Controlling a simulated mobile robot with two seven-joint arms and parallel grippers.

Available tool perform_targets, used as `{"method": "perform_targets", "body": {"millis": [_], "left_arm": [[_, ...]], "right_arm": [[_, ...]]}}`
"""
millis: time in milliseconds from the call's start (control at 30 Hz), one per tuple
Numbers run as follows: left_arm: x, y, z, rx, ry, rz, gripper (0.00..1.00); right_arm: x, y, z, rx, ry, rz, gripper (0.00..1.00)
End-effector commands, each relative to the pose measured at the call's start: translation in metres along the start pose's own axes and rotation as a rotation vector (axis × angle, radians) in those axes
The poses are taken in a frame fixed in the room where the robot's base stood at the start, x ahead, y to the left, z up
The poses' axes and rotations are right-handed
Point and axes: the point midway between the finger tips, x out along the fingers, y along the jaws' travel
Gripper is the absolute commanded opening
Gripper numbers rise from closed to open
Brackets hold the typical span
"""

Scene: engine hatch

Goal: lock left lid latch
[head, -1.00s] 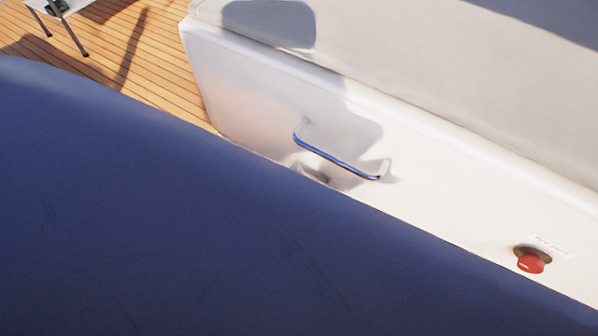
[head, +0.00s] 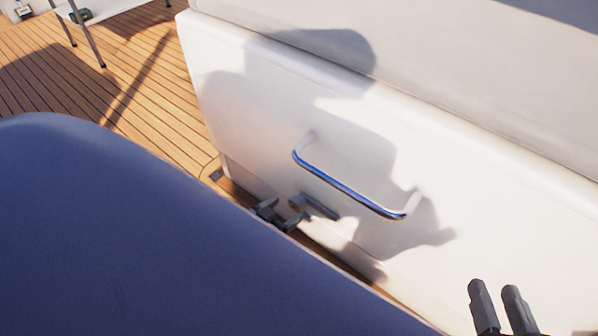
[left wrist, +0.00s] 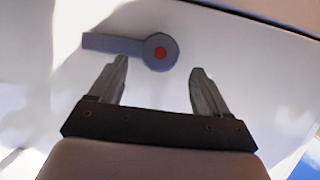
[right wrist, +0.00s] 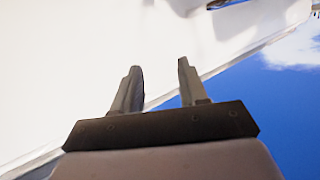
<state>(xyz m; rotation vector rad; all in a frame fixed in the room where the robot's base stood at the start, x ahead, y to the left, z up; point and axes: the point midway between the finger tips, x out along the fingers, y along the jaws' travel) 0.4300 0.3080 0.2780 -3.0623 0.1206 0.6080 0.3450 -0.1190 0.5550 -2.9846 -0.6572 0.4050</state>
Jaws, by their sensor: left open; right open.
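The left lid latch is a grey lever (head: 318,207) low on the white panel, under the blue handle. In the left wrist view the latch (left wrist: 112,44) has a round hub with a red centre, and its lever points left. My left gripper (head: 277,215) is just left of the latch, partly hidden by the dark blue surface in front. In the left wrist view its open fingers (left wrist: 156,88) point at the hub, with nothing between them. My right gripper (head: 497,298) is open and empty at the lower right; its fingers (right wrist: 160,85) show in the right wrist view.
A shiny blue-tinted handle (head: 350,188) stands out from the white panel (head: 480,220) above the latch. A dark blue surface (head: 130,240) fills the lower left. Wooden deck (head: 130,110) with table legs lies at upper left.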

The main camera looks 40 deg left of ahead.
Motion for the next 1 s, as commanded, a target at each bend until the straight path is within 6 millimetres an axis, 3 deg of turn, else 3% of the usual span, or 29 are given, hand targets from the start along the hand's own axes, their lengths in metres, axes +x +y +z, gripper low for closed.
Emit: {"method": "perform_targets", "body": {"millis": [400,800,867,967,1000], "left_arm": [[0.055,0.001,0.001,-0.002,0.001,-0.001,0.77],[0.061,0.001,0.0,-0.002,-0.001,0.0,0.77],[0.061,0.001,0.0,-0.002,-0.001,0.0,0.61],[0.061,0.001,0.0,-0.002,-0.001,0.0,0.28],[0.061,0.001,0.0,-0.002,-0.001,0.0,0.23]], "right_arm": [[-0.007,0.006,0.001,-0.075,0.046,0.029,0.43],[-0.009,0.007,-0.002,-0.089,0.059,0.035,0.43],[-0.009,0.007,-0.002,-0.089,0.059,0.035,0.43],[-0.009,0.007,-0.002,-0.089,0.059,0.035,0.43],[-0.009,0.007,-0.002,-0.089,0.059,0.035,0.43]]}}
